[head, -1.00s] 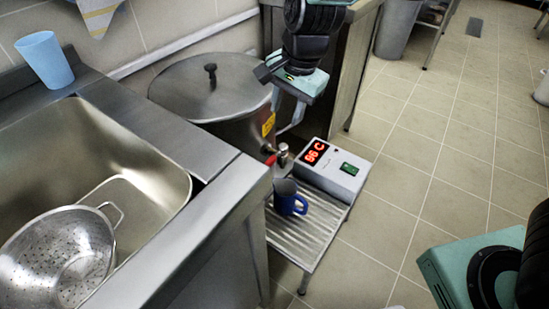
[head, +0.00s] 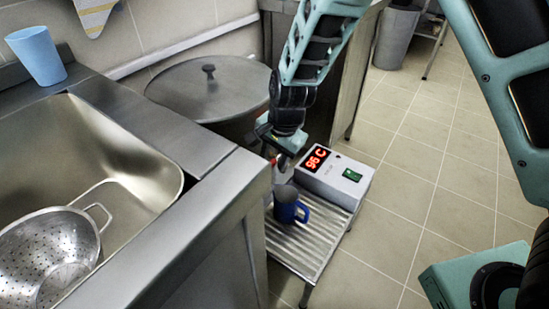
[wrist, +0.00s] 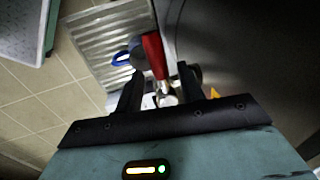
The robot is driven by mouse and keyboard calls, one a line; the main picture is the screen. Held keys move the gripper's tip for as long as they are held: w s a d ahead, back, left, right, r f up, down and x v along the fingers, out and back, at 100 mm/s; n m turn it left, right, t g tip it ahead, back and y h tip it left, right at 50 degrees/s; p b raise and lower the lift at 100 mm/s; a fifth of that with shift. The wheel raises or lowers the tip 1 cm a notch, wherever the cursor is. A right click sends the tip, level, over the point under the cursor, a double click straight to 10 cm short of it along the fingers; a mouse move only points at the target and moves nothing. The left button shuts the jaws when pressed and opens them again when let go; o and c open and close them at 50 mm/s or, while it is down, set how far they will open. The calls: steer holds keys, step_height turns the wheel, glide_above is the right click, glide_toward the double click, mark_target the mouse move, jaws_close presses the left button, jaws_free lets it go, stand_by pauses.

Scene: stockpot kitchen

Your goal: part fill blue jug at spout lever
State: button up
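The dark blue jug (head: 287,211) stands upright on the ribbed metal stand (head: 312,240), below the tap area of the large lidded stockpot (head: 205,92). In the wrist view the jug's blue handle (wrist: 121,58) shows beside the red spout lever (wrist: 154,55). What is inside the jug cannot be told. My gripper (head: 277,150) is low at the pot's tap, above and behind the jug, and hides much of the tap. In the wrist view my gripper (wrist: 159,86) has its two fingers apart, with the lever's near end and metal tap between them. Contact cannot be told.
A white box (head: 338,178) with a red "96 C" display sits on the stand, right of the jug. The steel sink counter (head: 215,215) rises close on the left, holding a colander (head: 45,260) and a light blue cup (head: 38,57). Open tiled floor lies to the right.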

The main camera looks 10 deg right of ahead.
jaws_close()
steer(key=shift+d+n, duration=0.15)
steer(key=shift+n, duration=0.15)
steer(key=shift+s+d+n+g+y+p, duration=0.1)
steer(key=shift+d+n+g+p, duration=0.5)
steer(key=shift+n, duration=1.25)
steer(key=shift+s+d+n+g+y+p, duration=0.15)
steer(key=shift+d+n+p, duration=0.85)
steer(key=shift+n, duration=0.9)
steer(key=shift+s+d+n+g+y+p, duration=0.1)
steer(key=shift+d+n+g+p, duration=0.5)
steer(key=shift+n, duration=1.25)
steer(key=shift+t+p, duration=0.25)
steer(key=shift+p, duration=0.15)
